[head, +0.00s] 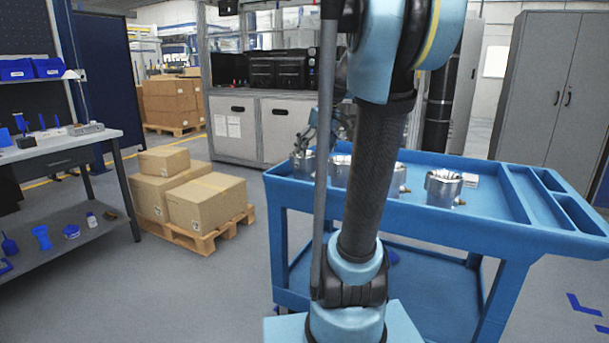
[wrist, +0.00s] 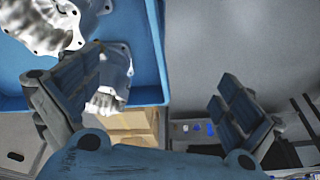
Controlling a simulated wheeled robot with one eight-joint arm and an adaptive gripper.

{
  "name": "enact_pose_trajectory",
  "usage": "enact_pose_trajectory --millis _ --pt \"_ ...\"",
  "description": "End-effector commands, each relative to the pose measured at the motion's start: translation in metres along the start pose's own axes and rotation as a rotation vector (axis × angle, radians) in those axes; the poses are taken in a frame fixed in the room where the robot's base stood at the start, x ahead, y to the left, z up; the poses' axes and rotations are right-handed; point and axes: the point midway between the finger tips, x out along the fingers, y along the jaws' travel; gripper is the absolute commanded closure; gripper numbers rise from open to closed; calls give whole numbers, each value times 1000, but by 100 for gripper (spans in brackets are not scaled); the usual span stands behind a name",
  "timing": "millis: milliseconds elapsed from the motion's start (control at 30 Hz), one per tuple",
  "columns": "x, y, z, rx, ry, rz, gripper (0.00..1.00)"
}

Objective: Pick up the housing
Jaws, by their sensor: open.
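Several silvery machined housings stand on the top tray of the blue cart (head: 500,207). One housing (head: 443,188) is clear to the right of my arm; another (head: 302,164) is at the tray's left end, and others are partly hidden by my arm. My gripper (head: 325,130) is above the tray's left end, near the leftmost housing. In the wrist view my gripper (wrist: 162,72) is open, with nothing between its fingers. One housing (wrist: 117,72) lies partly behind the left finger, and a larger one (wrist: 40,22) is at the upper left.
The cart's raised rim (wrist: 158,45) runs between the fingers in the wrist view. Cardboard boxes (head: 206,200) on a pallet stand left of the cart. A workbench (head: 55,150) is at far left, grey cabinets (head: 262,128) behind. Grey floor is open between pallet and cart.

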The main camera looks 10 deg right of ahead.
Motion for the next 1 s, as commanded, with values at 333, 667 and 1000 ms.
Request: enact_pose_trajectory --millis 333,667,1000 --pt "-17 79 -89 -193 64 -38 0" --pt "-12 105 -116 -262 88 -47 0" --pt "43 102 -121 -263 89 -47 0"
